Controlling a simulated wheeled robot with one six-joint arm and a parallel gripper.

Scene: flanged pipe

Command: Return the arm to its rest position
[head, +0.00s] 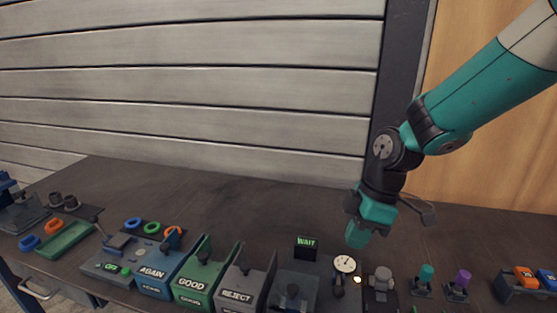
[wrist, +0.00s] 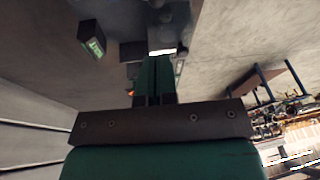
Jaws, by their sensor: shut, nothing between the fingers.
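My gripper (head: 357,236) hangs from the teal arm at the right of the head view, above the rear part of the dark bench (head: 230,200). Its fingers are together with nothing between them. In the wrist view the closed fingers (wrist: 154,80) show as dark green bars at the centre. In the head view the gripper is behind and above the dial gauge (head: 345,264) and appears clear of it. I cannot tell its exact height over the bench.
A display reading WAIT (head: 306,243) stands left of the gripper. Bins marked AGAIN (head: 152,275), GOOD (head: 192,284) and REJECT (head: 237,296) line the front. A teal-topped holder (head: 425,275) and a purple-topped one (head: 461,281) stand right. The bench's back left is bare.

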